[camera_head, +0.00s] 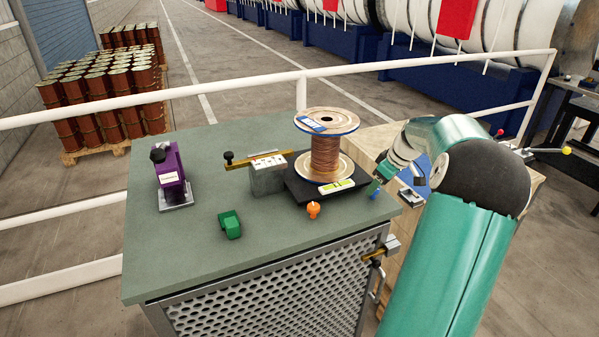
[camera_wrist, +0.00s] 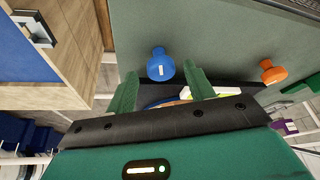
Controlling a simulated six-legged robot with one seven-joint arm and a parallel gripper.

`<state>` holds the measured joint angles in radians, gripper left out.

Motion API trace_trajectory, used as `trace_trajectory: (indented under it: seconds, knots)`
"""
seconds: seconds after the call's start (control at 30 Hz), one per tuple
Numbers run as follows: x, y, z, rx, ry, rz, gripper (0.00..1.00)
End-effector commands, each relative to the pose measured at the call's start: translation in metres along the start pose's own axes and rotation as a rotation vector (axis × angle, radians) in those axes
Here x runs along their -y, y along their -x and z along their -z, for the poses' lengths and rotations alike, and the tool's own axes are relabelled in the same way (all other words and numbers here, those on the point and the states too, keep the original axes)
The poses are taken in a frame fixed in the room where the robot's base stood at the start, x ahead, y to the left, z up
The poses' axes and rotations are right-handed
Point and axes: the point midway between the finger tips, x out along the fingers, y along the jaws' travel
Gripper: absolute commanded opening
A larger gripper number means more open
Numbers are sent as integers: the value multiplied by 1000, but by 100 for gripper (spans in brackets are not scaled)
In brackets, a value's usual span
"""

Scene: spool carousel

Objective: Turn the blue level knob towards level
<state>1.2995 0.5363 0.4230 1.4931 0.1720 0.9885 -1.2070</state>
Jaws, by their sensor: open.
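The blue level knob (camera_wrist: 161,66) has a white mark and stands on the green table top. In the wrist view it lies just beyond and between my gripper's fingertips (camera_wrist: 162,80), with no contact visible. In the head view the knob (camera_head: 374,190) is a small blue patch, partly hidden by my gripper (camera_head: 381,180), at the table's right side. My gripper is open and its green fingers are empty. A level vial (camera_head: 336,186) with a yellow-green middle lies on the black plate (camera_head: 300,185); its bubble is too small to read.
A copper wire spool (camera_head: 326,152) stands on the plate. An orange knob (camera_head: 313,209) is in front. A grey block with a brass bar (camera_head: 267,175), a green block (camera_head: 230,224) and a purple device (camera_head: 170,175) stand left. The table (camera_head: 185,255) has free room at the front left.

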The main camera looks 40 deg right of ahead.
Motion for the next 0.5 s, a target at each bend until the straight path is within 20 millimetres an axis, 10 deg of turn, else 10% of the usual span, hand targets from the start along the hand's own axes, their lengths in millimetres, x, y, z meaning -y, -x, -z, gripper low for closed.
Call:
trace_trajectory:
  seconds: [0.5]
  knots:
    - [0,98,2,0,-2,-10,53]
